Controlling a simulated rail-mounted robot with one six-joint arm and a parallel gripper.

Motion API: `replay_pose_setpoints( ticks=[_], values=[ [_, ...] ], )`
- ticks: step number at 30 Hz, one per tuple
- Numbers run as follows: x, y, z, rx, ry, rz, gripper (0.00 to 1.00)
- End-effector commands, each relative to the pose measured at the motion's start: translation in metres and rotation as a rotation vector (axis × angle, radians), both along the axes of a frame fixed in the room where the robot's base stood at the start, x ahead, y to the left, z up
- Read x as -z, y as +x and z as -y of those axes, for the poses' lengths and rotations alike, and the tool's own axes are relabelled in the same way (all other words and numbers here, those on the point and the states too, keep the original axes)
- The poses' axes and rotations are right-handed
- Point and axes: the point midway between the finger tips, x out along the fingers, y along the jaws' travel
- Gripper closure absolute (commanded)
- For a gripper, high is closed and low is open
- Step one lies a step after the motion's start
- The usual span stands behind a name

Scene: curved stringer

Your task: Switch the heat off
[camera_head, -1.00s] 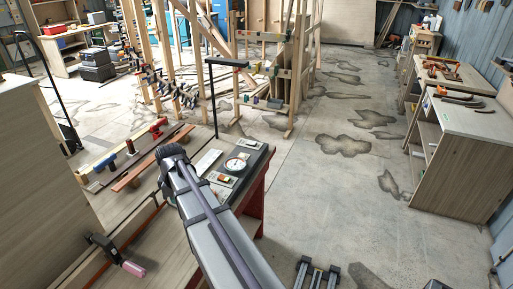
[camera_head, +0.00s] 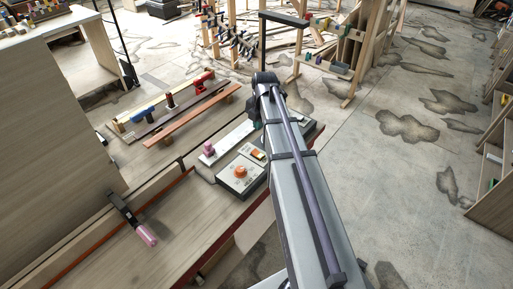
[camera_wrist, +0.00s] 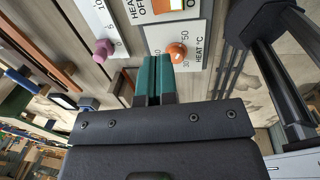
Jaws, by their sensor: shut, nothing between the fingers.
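My gripper (camera_wrist: 153,78) is shut and empty, its teal fingertips together just below the heat panel in the wrist view. The heat switch (camera_wrist: 168,5) is orange and white with HEAT OFF lettering beside it, cut by the top edge. It also shows small in the head view (camera_head: 258,154); its position is too unclear to tell. The orange heat knob (camera_wrist: 177,52) sits on a plate marked HEAT °C, just right of the fingertips; it also shows in the head view (camera_head: 240,171).
A pink knob (camera_wrist: 103,48) on a white scale plate stands left of the heat plate; it shows in the head view (camera_head: 209,148). A clamp with a pink handle (camera_head: 146,236) lies at the bench front. Wooden strips (camera_head: 190,115) lie behind. My arm covers the bench's right part.

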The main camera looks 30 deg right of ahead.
Motion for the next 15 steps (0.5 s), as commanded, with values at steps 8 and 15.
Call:
replay_pose_setpoints(
  ticks=[8,15],
  values=[
    [0.023,0.002,-0.001,0.001,0.000,0.000,1.00],
    [0.075,0.007,-0.003,0.002,0.000,0.000,1.00]
  ],
)
